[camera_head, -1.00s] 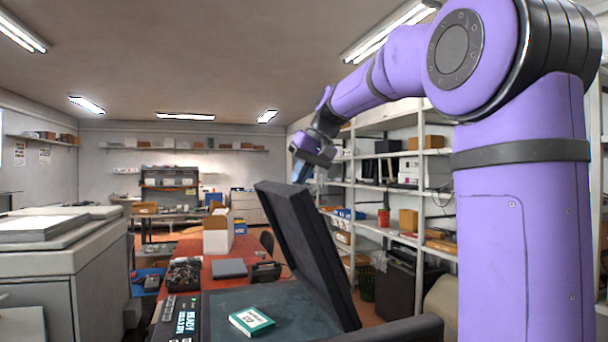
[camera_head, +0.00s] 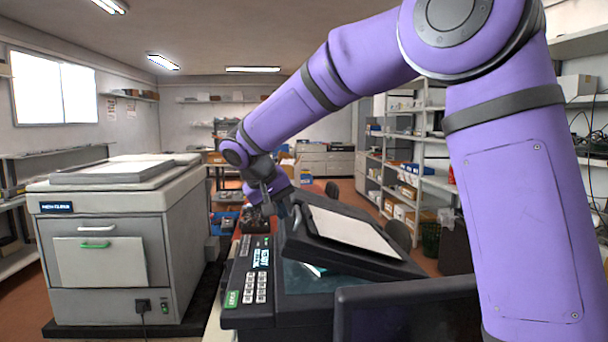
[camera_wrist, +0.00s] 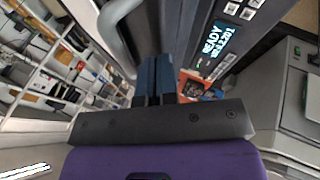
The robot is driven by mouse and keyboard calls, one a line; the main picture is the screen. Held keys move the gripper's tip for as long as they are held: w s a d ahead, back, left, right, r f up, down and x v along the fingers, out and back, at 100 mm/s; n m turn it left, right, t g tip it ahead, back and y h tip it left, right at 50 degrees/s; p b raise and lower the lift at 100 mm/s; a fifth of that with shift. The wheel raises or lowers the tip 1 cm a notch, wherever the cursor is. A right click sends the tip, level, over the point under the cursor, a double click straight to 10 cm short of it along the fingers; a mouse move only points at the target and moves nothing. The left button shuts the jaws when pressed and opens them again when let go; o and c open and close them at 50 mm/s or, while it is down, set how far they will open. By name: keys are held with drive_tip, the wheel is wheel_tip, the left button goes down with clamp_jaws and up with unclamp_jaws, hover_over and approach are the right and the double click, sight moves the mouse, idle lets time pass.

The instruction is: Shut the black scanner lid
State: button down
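The black scanner lid (camera_head: 350,238) is tilted low over the scanner bed, with a gap at its left and front sides. A pale panel covers much of its upper face. Under it, part of the dark glass (camera_head: 303,280) and a sliver of the white and teal box show. My gripper (camera_head: 283,208) is at the lid's far left edge; contact is hard to tell. In the wrist view, the blue fingers (camera_wrist: 156,78) are together with nothing seen between them, over a dark surface and beside a curved grey bar (camera_wrist: 115,38).
The scanner's control panel (camera_head: 253,275) with a lit display and keys lies left of the bed. A large grey machine (camera_head: 120,235) stands at left. Shelves (camera_head: 415,150) stand behind at right. A black panel (camera_head: 410,308) is in the near foreground.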

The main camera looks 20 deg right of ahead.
drive_tip(key=a+f+h, duration=0.1)
drive_tip(key=f, duration=0.2)
drive_tip(key=f+h, duration=0.1)
drive_tip(key=f, duration=0.3)
drive_tip(key=a+f+h, duration=0.1)
drive_tip(key=f, duration=0.3)
drive_tip(key=shift+w+a+f+n+g, duration=0.1)
drive_tip(key=shift+w+a+n+g, duration=0.2)
drive_tip(key=shift+w+a+g, duration=0.1)
drive_tip(key=shift+f+h, duration=0.5)
drive_tip(key=shift+f, duration=0.45)
drive_tip(key=shift+s+f, duration=0.1)
